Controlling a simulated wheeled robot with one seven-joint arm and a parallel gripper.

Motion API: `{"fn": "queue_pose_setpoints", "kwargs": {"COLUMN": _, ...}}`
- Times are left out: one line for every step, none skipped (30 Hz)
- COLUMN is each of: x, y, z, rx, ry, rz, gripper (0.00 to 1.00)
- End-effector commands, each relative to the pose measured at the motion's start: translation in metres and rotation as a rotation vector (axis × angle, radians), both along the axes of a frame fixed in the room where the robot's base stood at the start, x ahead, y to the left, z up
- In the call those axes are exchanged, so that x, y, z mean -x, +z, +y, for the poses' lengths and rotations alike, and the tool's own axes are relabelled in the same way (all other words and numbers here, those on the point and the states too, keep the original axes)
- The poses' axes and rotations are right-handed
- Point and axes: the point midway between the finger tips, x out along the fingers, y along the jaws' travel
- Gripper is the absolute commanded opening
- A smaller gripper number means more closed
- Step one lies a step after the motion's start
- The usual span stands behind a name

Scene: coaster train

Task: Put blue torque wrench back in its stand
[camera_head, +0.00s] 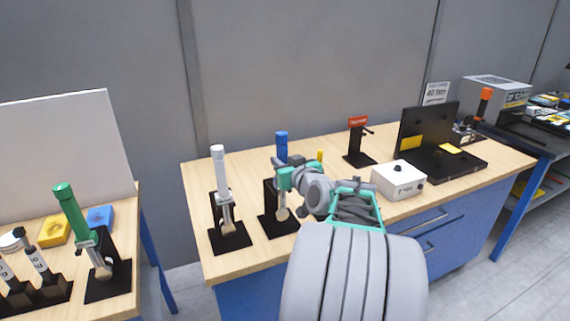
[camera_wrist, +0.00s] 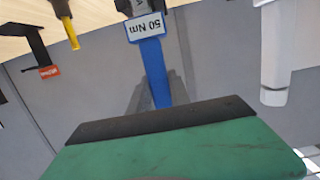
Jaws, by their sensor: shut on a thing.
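The blue torque wrench (camera_head: 281,143) stands roughly upright at the middle of the wooden workbench, blue handle up. My gripper (camera_head: 284,178) is shut on it below the handle and hides its middle. Its black stand (camera_head: 270,222) is directly below, and the wrench's lower end is close to it. I cannot tell whether the wrench is seated. In the wrist view the blue handle (camera_wrist: 155,72) and a "50 Nm" label show beyond my green gripper finger with its dark pad (camera_wrist: 165,122).
A white-handled wrench (camera_head: 219,168) stands in its own stand just to the left. A red-signed black stand (camera_head: 357,145), a white box (camera_head: 398,180) and a black panel (camera_head: 425,130) are to the right. A green-handled wrench (camera_head: 71,208) is on the left table.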

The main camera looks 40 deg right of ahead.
Motion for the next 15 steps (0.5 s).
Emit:
{"fn": "queue_pose_setpoints", "kwargs": {"x": -0.002, "y": 0.004, "z": -0.001, "rx": 0.005, "ry": 0.001, "rz": -0.006, "gripper": 0.00}}
{"fn": "queue_pose_setpoints", "kwargs": {"x": -0.003, "y": 0.004, "z": -0.001, "rx": 0.005, "ry": 0.000, "rz": -0.006, "gripper": 0.00}}
{"fn": "queue_pose_setpoints", "kwargs": {"x": -0.004, "y": 0.003, "z": -0.001, "rx": 0.005, "ry": 0.000, "rz": -0.006, "gripper": 0.00}}
{"fn": "queue_pose_setpoints", "kwargs": {"x": -0.005, "y": 0.003, "z": -0.002, "rx": 0.005, "ry": 0.000, "rz": -0.006, "gripper": 0.00}}
{"fn": "queue_pose_setpoints", "kwargs": {"x": -0.006, "y": 0.003, "z": -0.002, "rx": 0.006, "ry": 0.000, "rz": -0.006, "gripper": 0.00}}
{"fn": "queue_pose_setpoints", "kwargs": {"x": -0.007, "y": 0.004, "z": -0.002, "rx": 0.006, "ry": 0.000, "rz": -0.006, "gripper": 0.00}}
{"fn": "queue_pose_setpoints", "kwargs": {"x": -0.008, "y": 0.004, "z": -0.002, "rx": 0.006, "ry": 0.000, "rz": -0.006, "gripper": 0.00}}
{"fn": "queue_pose_setpoints", "kwargs": {"x": -0.009, "y": 0.004, "z": -0.003, "rx": 0.006, "ry": 0.001, "rz": -0.006, "gripper": 0.00}}
{"fn": "queue_pose_setpoints", "kwargs": {"x": -0.010, "y": 0.004, "z": -0.003, "rx": 0.006, "ry": 0.001, "rz": -0.006, "gripper": 0.00}}
{"fn": "queue_pose_setpoints", "kwargs": {"x": -0.011, "y": 0.003, "z": -0.003, "rx": 0.006, "ry": 0.001, "rz": -0.006, "gripper": 0.00}}
{"fn": "queue_pose_setpoints", "kwargs": {"x": -0.012, "y": 0.004, "z": -0.003, "rx": 0.006, "ry": 0.001, "rz": -0.006, "gripper": 0.00}}
{"fn": "queue_pose_setpoints", "kwargs": {"x": -0.013, "y": 0.003, "z": -0.003, "rx": 0.006, "ry": 0.002, "rz": -0.006, "gripper": 0.00}}
{"fn": "queue_pose_setpoints", "kwargs": {"x": -0.014, "y": 0.003, "z": -0.003, "rx": 0.006, "ry": 0.001, "rz": -0.006, "gripper": 0.00}}
{"fn": "queue_pose_setpoints", "kwargs": {"x": -0.014, "y": 0.004, "z": -0.004, "rx": 0.006, "ry": 0.001, "rz": -0.006, "gripper": 0.00}}
{"fn": "queue_pose_setpoints", "kwargs": {"x": -0.015, "y": 0.004, "z": -0.004, "rx": 0.006, "ry": 0.001, "rz": -0.006, "gripper": 0.00}}
